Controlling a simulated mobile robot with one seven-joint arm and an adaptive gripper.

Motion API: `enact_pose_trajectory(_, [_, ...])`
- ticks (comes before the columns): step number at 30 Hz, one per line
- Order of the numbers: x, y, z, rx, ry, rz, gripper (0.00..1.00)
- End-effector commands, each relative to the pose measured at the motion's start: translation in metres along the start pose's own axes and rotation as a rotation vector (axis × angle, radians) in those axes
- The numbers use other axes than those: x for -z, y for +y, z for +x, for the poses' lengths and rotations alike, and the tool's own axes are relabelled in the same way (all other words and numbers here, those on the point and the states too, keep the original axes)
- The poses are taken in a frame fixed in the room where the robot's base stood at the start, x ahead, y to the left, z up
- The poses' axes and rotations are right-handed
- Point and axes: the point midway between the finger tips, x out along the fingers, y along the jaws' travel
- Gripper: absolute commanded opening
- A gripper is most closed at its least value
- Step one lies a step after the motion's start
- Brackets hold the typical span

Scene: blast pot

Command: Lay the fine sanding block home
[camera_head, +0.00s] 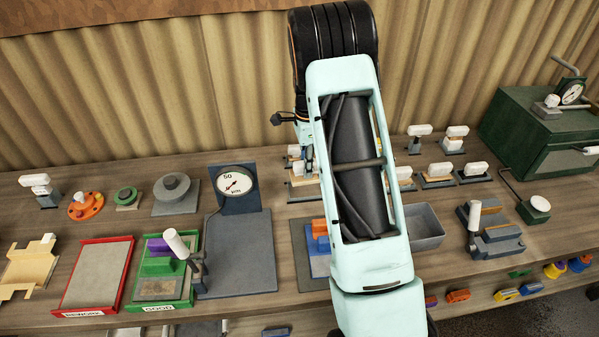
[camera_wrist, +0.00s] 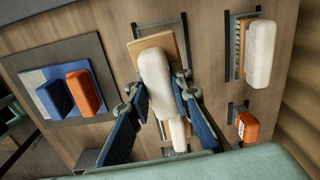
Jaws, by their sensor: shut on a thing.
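In the wrist view my gripper (camera_wrist: 158,86) has its two blue-padded fingers on either side of a block with a rounded white handle (camera_wrist: 155,82) and a tan base (camera_wrist: 150,47). I take this for the fine sanding block; its grit cannot be read. It is over a dark-railed holder (camera_wrist: 184,28); whether it rests in it or hangs just above cannot be told.
A brush with a white handle (camera_wrist: 260,55) sits in a similar holder to the right. An orange labelled item (camera_wrist: 247,127) is below it. Blue (camera_wrist: 55,98) and orange (camera_wrist: 83,91) blocks lie on a dark-edged mat (camera_wrist: 101,55). A grey bin (camera_head: 427,222) stands right of my arm.

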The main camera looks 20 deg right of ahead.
Motion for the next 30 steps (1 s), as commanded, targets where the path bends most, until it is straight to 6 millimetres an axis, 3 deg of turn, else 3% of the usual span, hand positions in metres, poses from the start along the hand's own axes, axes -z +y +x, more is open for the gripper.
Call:
enact_pose_trajectory(6, [0.006,-0.006,0.001,0.001,0.004,0.083,0.00])
enact_pose_trajectory(18, [0.005,-0.006,0.001,0.001,0.005,0.084,0.00])
enact_pose_trajectory(30, [0.005,-0.006,0.034,0.000,0.003,0.083,0.00])
